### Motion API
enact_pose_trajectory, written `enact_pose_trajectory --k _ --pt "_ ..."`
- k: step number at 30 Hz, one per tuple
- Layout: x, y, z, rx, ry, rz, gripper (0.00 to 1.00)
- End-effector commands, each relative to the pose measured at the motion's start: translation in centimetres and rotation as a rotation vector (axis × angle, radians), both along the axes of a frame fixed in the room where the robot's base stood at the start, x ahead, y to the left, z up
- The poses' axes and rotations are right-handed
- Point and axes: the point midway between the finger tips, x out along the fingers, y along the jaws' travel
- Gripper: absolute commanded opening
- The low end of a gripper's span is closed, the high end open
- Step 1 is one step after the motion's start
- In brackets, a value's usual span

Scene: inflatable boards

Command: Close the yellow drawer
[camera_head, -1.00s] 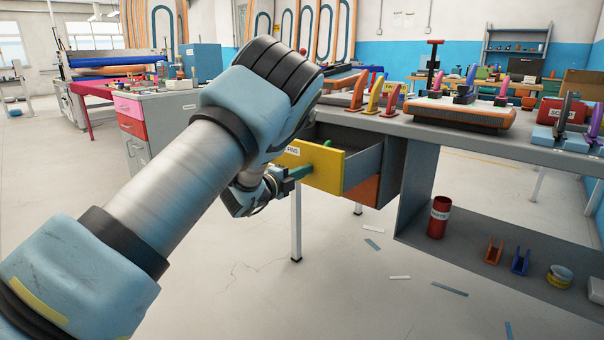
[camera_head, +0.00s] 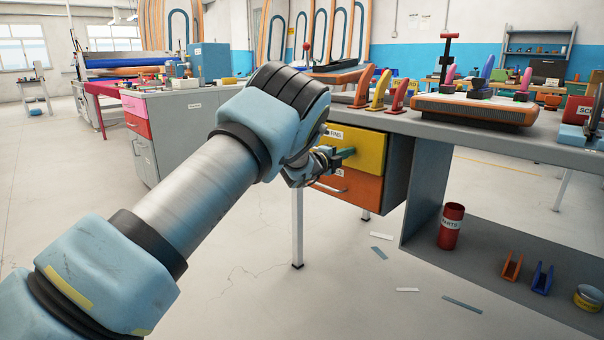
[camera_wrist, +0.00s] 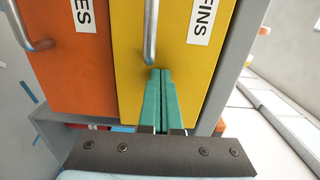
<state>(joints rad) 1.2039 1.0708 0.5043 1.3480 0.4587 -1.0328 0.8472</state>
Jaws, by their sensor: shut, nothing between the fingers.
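The yellow drawer (camera_head: 365,148), labelled FINS, is under the grey workbench. Its front now sits about level with the orange drawer (camera_head: 350,186) below it, and no open interior shows. My gripper (camera_head: 347,152) is at the yellow front with its fingertips at the face. In the wrist view the shut green fingers of my gripper (camera_wrist: 161,72) reach the yellow drawer front (camera_wrist: 185,60), close to the end of its metal handle (camera_wrist: 150,30). Nothing is between the fingers. My arm hides the left part of the yellow front in the head view.
The workbench top (camera_head: 480,140) carries several colored fins and an orange-and-grey device (camera_head: 475,112). A red parts can (camera_head: 451,226) stands on the lower shelf. A table leg (camera_head: 297,235) stands below the arm. Thin strips lie on the open floor.

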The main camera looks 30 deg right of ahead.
Motion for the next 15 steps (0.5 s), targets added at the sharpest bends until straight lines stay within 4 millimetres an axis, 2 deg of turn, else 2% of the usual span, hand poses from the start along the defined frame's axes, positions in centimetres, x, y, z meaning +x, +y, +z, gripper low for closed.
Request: enact_pose_trajectory --k 15 --pt "0.23 -1.22 0.21 -0.003 0.0 0.003 0.0"
